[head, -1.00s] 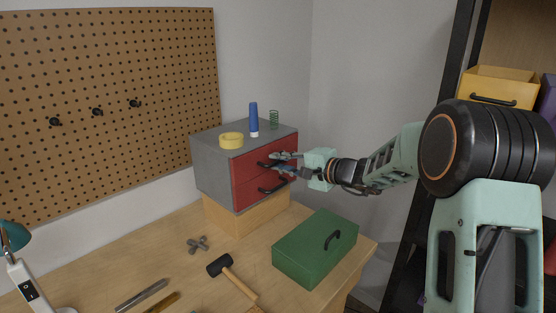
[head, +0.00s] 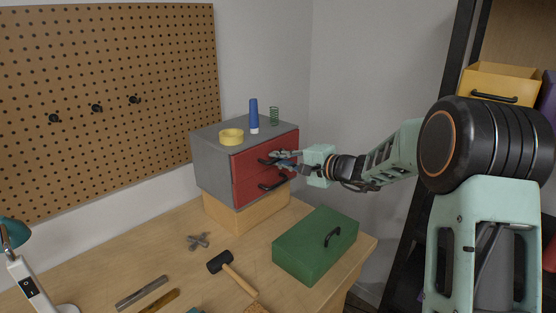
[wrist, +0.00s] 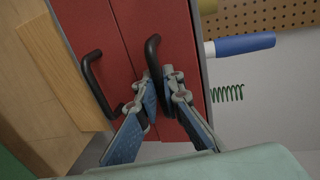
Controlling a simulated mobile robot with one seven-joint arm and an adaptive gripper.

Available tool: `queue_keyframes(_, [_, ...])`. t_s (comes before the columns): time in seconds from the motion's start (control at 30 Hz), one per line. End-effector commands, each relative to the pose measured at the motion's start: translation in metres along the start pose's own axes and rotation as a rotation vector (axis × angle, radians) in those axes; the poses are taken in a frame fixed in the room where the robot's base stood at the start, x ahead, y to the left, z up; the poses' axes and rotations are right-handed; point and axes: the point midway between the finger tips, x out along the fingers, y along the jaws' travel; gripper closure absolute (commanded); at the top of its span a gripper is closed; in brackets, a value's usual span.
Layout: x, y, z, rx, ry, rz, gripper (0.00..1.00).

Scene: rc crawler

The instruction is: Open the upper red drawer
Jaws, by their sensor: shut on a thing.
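The upper red drawer (head: 246,161) is in the grey cabinet (head: 211,167), above the lower red drawer (head: 244,192). Its front looks flush with the cabinet. In the wrist view the cabinet lies sideways, with the upper drawer (wrist: 170,25) on the right and the lower drawer (wrist: 85,25) on the left. My gripper (head: 279,158) is at the upper drawer's front. In the wrist view my gripper (wrist: 164,82) is shut on the black upper handle (wrist: 152,55), one finger on each side. The fingers hide part of the handle. The lower handle (wrist: 93,78) is free beside the left finger.
A green toolbox (head: 310,250) sits below my forearm. A hammer (head: 232,272) lies on the bench. Air before the drawers is clear.

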Motion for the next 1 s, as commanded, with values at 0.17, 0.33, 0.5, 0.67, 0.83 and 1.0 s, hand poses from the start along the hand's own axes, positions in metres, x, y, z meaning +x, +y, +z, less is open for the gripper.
queue_keyframes(0.17, [-0.029,0.012,-0.003,-0.003,0.005,-0.002,1.0])
queue_keyframes(0.33, [-0.065,0.02,-0.003,-0.003,0.006,-0.001,1.0])
queue_keyframes(0.5, [-0.103,0.027,-0.003,-0.004,0.007,-0.002,1.0])
queue_keyframes(0.67, [-0.129,0.031,-0.002,-0.003,0.006,0.0,1.0])
queue_keyframes(0.83, [-0.137,0.03,-0.001,0.0,0.003,0.0,1.0])
queue_keyframes(1.0, [-0.137,0.029,-0.001,0.0,0.003,0.0,1.0])
